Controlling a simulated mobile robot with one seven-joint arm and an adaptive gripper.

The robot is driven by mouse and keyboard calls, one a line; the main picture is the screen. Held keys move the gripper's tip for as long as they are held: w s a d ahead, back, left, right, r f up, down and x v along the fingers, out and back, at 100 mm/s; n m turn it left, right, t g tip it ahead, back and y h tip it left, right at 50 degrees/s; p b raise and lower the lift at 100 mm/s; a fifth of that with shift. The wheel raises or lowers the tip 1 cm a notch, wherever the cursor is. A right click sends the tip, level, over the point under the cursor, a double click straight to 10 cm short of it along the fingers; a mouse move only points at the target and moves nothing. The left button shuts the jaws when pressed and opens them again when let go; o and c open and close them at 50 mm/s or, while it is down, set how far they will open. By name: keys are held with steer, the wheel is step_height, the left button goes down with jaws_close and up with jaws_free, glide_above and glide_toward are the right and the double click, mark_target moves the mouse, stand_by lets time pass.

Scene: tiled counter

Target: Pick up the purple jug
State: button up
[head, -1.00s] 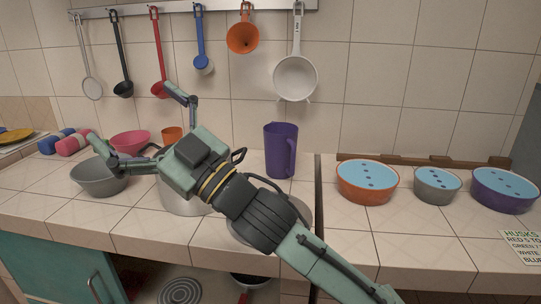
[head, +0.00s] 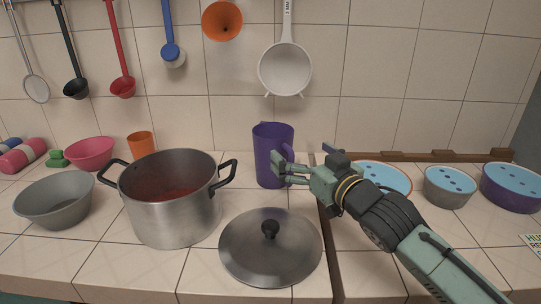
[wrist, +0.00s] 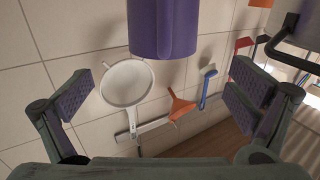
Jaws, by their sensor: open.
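The purple jug (head: 268,160) stands upright on the tiled counter near the back wall, behind the metal lid. My gripper (head: 303,162) is open and empty at the jug's right side, by its handle, and covers part of it in the head view. I cannot tell whether a finger touches the jug. In the wrist view the jug (wrist: 164,25) shows at the top middle, cut off by the frame edge. The spread fingers of my gripper (wrist: 160,98) are at left and right, with the jug beyond the gap.
A steel pot (head: 178,220) with red contents and a lid (head: 245,258) stand in front of the jug. A grey bowl (head: 52,204) is at left. Bowls with blue tops (head: 450,186) are at right. A white strainer (head: 285,70) hangs above the jug.

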mark_target(283, 139)
steer(key=p+x, duration=0.1)
steer(key=x, duration=0.4)
steer(key=p+x, duration=0.1)
steer(key=x, duration=0.1)
steer(key=p+x, duration=0.1)
steer(key=shift+a+r, duration=0.3)
steer(key=shift+w+a+f, duration=0.15)
steer(key=shift+w+a, duration=0.05)
steer(key=shift+w, duration=0.3)
steer(key=shift+c, duration=0.6)
steer(key=c, duration=1.7)
steer(key=shift+c, duration=0.4)
